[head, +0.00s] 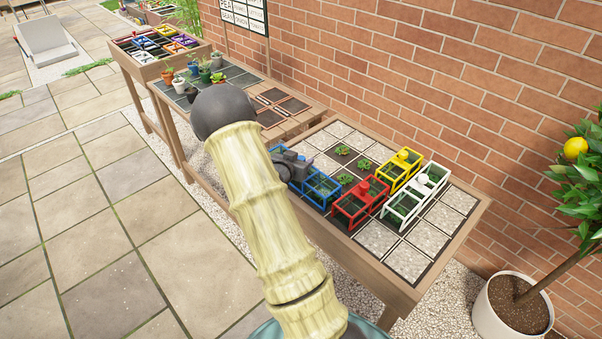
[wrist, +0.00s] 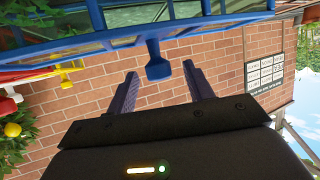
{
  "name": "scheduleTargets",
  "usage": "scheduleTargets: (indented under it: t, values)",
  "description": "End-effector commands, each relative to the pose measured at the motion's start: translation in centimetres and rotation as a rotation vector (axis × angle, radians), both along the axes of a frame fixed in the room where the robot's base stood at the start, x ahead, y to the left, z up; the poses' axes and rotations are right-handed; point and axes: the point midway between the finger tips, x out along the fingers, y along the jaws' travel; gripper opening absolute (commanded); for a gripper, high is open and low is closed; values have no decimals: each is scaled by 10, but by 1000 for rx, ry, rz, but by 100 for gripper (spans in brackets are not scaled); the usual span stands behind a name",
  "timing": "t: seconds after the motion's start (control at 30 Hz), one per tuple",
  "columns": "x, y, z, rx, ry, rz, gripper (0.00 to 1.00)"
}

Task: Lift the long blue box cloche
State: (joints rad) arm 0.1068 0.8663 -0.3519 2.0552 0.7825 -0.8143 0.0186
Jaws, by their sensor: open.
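In the wrist view, which is upside down, the blue frame (wrist: 190,32) spans the top. Its blue knob (wrist: 158,68) points down in the picture, at the gap between the two open fingers of my gripper (wrist: 160,82). Neither finger visibly touches the knob.
A red cloche (head: 361,204), a yellow cloche (head: 400,170) and a white cloche (head: 416,197) stand close by on the right. Small green plants (head: 345,179) sit among the tiles. A brick wall (head: 420,70) runs behind the table. A potted lemon tree (head: 515,303) stands at right.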

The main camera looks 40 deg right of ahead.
Motion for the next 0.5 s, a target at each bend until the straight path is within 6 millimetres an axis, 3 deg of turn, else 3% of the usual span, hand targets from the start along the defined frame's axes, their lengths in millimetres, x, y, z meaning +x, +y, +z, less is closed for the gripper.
scheduleTargets:
  t: [0.2, 0.43, 0.5]
  values:
    - [0, 0, 0, 0, 0, 0, 50]
    - [0, 0, 0, 0, 0, 0, 5]
    - [0, 0, 0, 0, 0, 0, 0]
